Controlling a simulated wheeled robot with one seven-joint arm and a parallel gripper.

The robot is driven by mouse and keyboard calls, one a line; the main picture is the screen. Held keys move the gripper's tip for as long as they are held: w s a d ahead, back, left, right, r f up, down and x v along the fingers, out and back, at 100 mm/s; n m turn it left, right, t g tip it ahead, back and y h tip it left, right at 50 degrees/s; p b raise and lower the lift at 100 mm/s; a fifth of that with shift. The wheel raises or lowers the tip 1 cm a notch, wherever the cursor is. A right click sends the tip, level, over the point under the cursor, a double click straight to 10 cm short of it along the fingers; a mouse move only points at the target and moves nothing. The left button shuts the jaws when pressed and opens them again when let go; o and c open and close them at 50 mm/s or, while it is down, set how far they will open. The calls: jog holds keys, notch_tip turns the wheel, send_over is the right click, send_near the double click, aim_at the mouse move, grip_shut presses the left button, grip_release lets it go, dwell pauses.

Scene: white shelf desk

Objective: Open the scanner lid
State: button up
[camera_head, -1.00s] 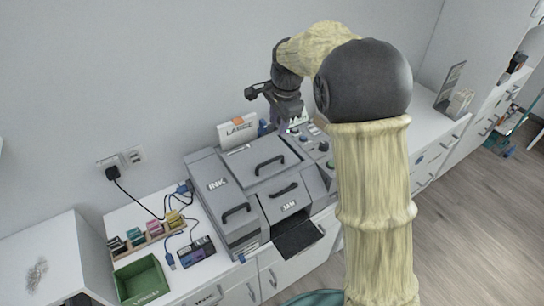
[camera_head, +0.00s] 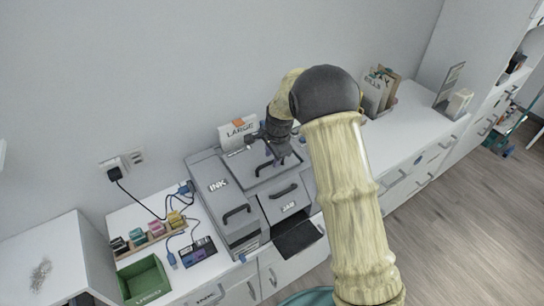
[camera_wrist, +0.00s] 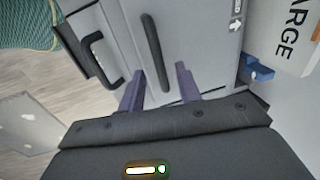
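The grey printer-scanner (camera_head: 225,196) stands on the white desk. Its top lid (camera_head: 250,174) is down. My gripper (camera_head: 274,160) is over the lid and hides much of the lid's handle in the head view. In the wrist view the lid handle (camera_wrist: 152,50) is a long dark bar on the light grey lid (camera_wrist: 195,45). My gripper (camera_wrist: 160,84) is open, its two purple-grey fingers apart. The bar runs toward the gap between the fingertips; nothing is gripped. Whether the fingers touch the lid cannot be told.
A front panel handle (camera_head: 285,190) sits below the lid, and an INK cover handle (camera_head: 237,213) to its left. A LARGE box (camera_head: 237,134) stands behind the printer. Paper bags (camera_head: 377,92) stand to the right. A green bin (camera_head: 143,279) is at lower left.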

jog(key=shift+w+f, duration=0.1)
jog(key=shift+f, duration=0.55)
jog(key=shift+a, duration=0.1)
grip_shut()
